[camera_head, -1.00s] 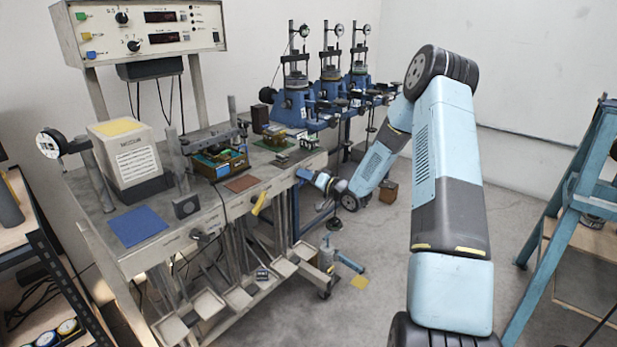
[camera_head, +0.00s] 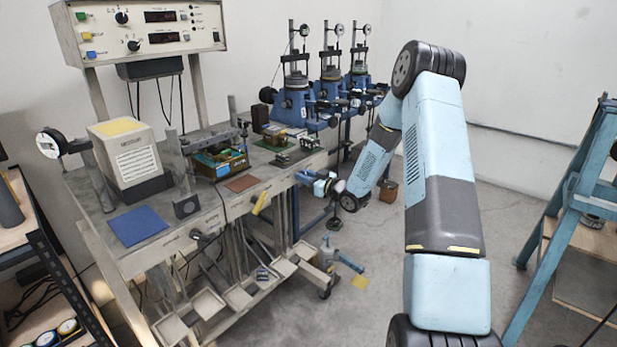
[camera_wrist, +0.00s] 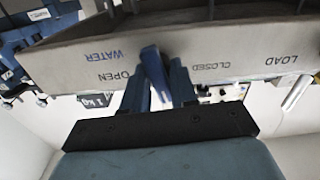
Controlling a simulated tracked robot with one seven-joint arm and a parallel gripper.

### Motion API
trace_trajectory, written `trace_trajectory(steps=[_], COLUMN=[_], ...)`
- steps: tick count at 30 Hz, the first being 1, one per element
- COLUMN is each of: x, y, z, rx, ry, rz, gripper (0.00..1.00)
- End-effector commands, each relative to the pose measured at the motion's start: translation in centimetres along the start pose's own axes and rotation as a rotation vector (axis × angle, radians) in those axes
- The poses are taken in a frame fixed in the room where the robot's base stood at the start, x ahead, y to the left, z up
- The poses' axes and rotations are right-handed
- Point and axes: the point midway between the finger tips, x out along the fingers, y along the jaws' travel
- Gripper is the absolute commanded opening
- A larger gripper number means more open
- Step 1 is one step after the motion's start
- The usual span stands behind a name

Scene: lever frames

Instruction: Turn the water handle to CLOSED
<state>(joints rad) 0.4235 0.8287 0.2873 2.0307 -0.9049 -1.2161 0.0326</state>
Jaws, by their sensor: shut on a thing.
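The blue water handle (camera_wrist: 153,66) sits on the front face of a grey panel in the wrist view, where the lettering appears upside down. It lies between the OPEN label (camera_wrist: 115,76) on the left and the CLOSED label (camera_wrist: 210,65) on the right, with WATER printed above OPEN. My gripper (camera_wrist: 158,82) is shut on the handle, one finger on each side of it.
The bench (camera_head: 170,245) carries test devices and a control box on posts. A yellow handle (camera_head: 260,202) is on its front, left of my gripper. Blue machines (camera_head: 298,103) stand behind. A blue ladder-like frame (camera_head: 568,195) is at the right. Floor between is mostly open.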

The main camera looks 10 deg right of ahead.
Motion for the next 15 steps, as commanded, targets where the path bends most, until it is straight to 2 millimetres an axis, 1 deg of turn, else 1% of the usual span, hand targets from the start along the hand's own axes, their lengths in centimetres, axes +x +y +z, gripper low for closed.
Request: trace_trajectory(steps=[9,15], x=[0.00,0.04], y=[-0.02,-0.18], z=[0.16,0.17], rx=[-0.299,-0.469], ry=[-0.004,-0.003], rz=[0.003,0.002], gripper=[0.00,0.00])
